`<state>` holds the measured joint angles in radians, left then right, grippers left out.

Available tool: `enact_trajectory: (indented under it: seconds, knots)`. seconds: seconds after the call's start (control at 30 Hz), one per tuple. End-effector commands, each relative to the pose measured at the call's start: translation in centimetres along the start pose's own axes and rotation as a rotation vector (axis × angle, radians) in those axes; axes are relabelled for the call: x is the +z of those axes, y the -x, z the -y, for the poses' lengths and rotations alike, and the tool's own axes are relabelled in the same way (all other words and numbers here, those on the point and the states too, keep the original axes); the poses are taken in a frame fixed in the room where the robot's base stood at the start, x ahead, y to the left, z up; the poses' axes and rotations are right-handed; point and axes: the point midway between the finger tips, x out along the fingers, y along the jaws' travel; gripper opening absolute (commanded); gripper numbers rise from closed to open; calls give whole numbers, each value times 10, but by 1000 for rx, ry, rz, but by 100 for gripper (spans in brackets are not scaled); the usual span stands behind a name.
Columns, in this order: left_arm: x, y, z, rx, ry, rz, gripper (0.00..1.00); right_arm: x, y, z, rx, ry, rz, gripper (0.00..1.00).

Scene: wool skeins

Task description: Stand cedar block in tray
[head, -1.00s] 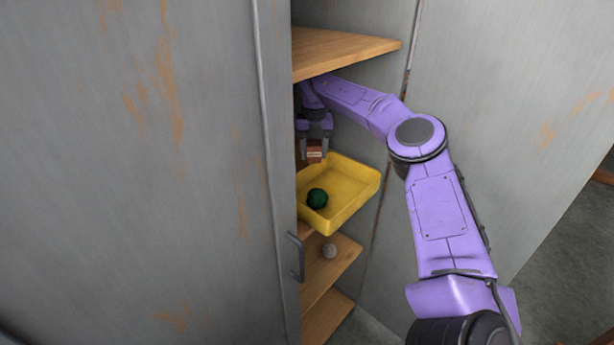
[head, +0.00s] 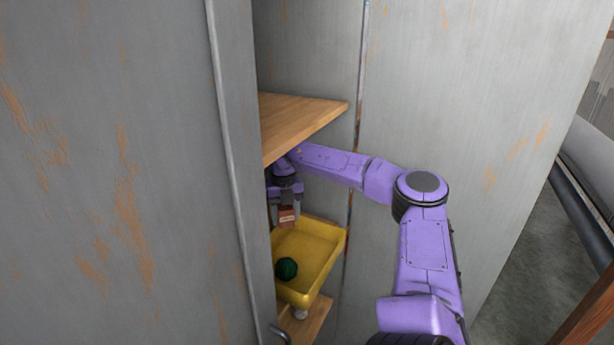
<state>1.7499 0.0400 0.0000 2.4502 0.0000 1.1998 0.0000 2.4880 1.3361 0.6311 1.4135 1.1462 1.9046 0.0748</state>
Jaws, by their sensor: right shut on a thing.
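The cedar block (head: 287,217) is a small reddish-brown block. My right gripper (head: 287,207) is shut on it and holds it pointing down, at the back part of the yellow tray (head: 322,272). I cannot tell whether the block touches the tray floor. The tray is shallow, with raised walls, and sits on a cabinet shelf under a higher shelf. A dark green wool ball (head: 286,268) lies in the tray towards its front left. The cabinet door hides the left side of the tray. My left gripper is not in view.
The wooden shelf (head: 300,120) is close above my right forearm. A grey, rust-streaked cabinet door (head: 110,180) with a handle (head: 280,335) stands at the left. A pale ball (head: 300,314) shows below the tray on a lower shelf (head: 314,322). Bare tray floor lies right of the green ball.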

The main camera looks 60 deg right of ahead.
Motion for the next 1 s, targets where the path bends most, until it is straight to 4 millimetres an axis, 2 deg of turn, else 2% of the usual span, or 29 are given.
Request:
enact_trajectory:
  seconds: [0.03, 0.37, 0.43, 0.57, 0.8, 1.0]
  knots:
    - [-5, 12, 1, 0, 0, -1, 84, -7, 7, 6, 9, 2, -1, 22]
    - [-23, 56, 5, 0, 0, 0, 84, -42, 6, 53, 6, 1, -3, 22]
    - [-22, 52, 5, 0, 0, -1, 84, -42, -10, 54, 0, 4, -1, 22]
    - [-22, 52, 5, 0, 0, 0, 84, -41, -24, 53, 0, 5, 1, 22]
    - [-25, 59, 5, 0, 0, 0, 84, -41, -64, 53, 0, 6, 0, 22]
    - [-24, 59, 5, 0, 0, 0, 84, -41, -71, 52, 2, 4, 1, 22]
